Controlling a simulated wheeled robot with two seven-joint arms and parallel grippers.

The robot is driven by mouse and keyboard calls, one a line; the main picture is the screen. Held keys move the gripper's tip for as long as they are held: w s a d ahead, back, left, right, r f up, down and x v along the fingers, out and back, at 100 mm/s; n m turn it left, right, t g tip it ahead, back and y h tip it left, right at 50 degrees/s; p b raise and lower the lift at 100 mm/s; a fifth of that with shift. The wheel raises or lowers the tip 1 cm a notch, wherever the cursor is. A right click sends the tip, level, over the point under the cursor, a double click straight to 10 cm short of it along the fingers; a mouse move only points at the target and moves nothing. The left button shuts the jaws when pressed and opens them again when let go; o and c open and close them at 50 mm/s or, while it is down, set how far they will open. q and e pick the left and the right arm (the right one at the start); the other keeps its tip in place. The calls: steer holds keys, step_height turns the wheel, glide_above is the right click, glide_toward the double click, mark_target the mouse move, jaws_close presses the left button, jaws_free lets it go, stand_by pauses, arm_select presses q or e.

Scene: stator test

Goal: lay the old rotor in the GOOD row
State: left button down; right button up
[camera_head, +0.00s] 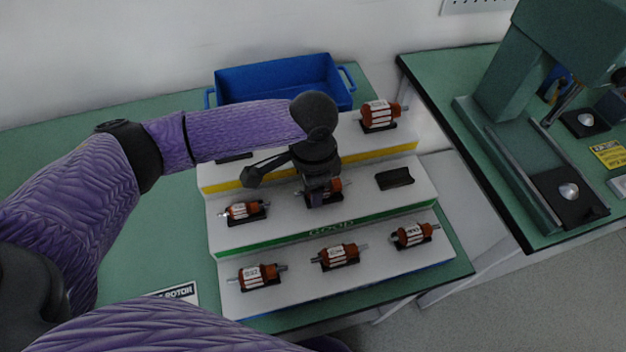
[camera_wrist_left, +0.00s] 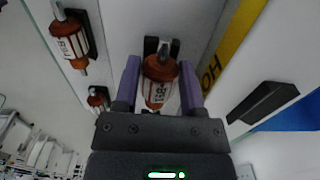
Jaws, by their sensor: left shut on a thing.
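The stepped white rack has a middle row with a green strip reading GOOD (camera_head: 331,230). My left gripper (camera_head: 322,196) points down at the middle of that row. It is shut on an orange-brown rotor with a white label (camera_head: 336,186), seen between the purple fingers in the left wrist view (camera_wrist_left: 160,82). A black cradle (camera_wrist_left: 151,45) shows right behind this rotor; I cannot tell if the rotor rests fully in it. In the same row, another rotor (camera_head: 243,210) lies to the left and an empty black cradle (camera_head: 394,178) is to the right. My right gripper is not in view.
The upper row, with a yellow strip (camera_head: 372,155), has a rotor (camera_head: 380,114) at right and an empty cradle (camera_wrist_left: 264,101) at left. The lowest row holds three rotors, one in its middle (camera_head: 339,255). A blue bin (camera_head: 283,80) stands behind; a green press (camera_head: 520,70) is right.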

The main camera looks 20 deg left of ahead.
arm_select(q)
steer(key=shift+f+p, duration=0.25)
steer(key=shift+p, duration=0.1)
stand_by(0.4)
steer(key=shift+c, duration=0.5)
jaws_free()
step_height(320, 180, up, 10)
steer(key=p, duration=0.3)
steer(key=shift+f, duration=0.1)
